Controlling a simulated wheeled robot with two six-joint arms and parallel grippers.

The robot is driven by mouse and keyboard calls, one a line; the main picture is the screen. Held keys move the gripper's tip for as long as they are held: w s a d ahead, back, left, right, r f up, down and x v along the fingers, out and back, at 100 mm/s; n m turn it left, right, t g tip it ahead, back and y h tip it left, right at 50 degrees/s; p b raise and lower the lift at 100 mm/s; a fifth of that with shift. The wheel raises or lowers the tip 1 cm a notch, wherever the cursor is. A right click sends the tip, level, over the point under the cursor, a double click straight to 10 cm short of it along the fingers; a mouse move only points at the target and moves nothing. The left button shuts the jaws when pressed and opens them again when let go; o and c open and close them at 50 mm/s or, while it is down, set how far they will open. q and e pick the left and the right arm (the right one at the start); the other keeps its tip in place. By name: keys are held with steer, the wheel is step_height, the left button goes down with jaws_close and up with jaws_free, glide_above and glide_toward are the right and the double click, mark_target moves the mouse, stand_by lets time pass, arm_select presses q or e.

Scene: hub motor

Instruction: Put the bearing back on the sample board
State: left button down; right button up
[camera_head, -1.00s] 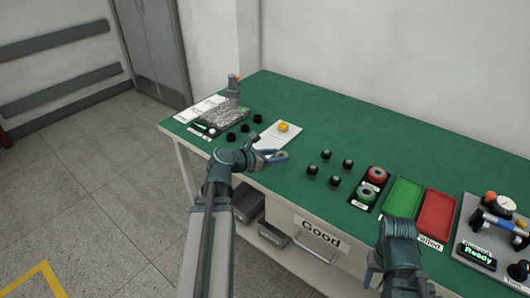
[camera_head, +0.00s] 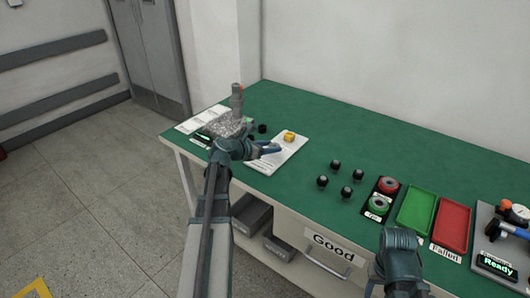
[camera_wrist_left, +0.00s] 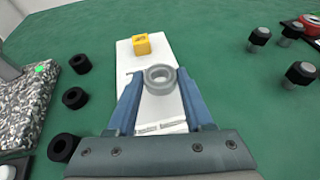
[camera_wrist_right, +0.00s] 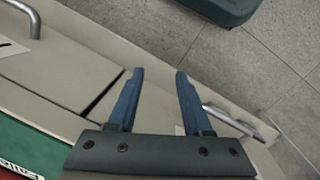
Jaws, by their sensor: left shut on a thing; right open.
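The bearing (camera_wrist_left: 160,87), a small grey ring, is between the fingertips of my left gripper (camera_wrist_left: 159,77), which is shut on it. In the left wrist view it overlaps the white board (camera_wrist_left: 160,110); I cannot tell how high above it the bearing is. The board carries a yellow block (camera_wrist_left: 141,43) at its far end and printed text at its near end. In the head view the board (camera_head: 291,157) lies on the green table, with my left gripper (camera_head: 268,149) over its left side. My right gripper (camera_wrist_right: 160,73) is open and empty, near the table's front.
Several black rings (camera_wrist_left: 75,97) lie left of the board, beside a speckled stone base (camera_wrist_left: 25,110). Further right are red and green rings, a green tray (camera_head: 415,212), a red tray (camera_head: 451,226) and a device panel.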

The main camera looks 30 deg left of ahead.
mark_target(268, 157)
arm_select(q)
steer(key=shift+w+a+f, duration=0.1)
steer(key=shift+w+a, duration=0.45)
steer(key=shift+a, duration=0.2)
steer(key=shift+s+d+f, duration=0.1)
steer(key=shift+f, duration=0.1)
step_height(268, 157, down, 3)
steer(key=b, duration=0.3)
steer(key=shift+f+b, duration=0.2)
steer(key=shift+b, duration=0.2)
steer(key=shift+r, duration=0.15)
steer(key=shift+c, duration=1.4)
jaws_free()
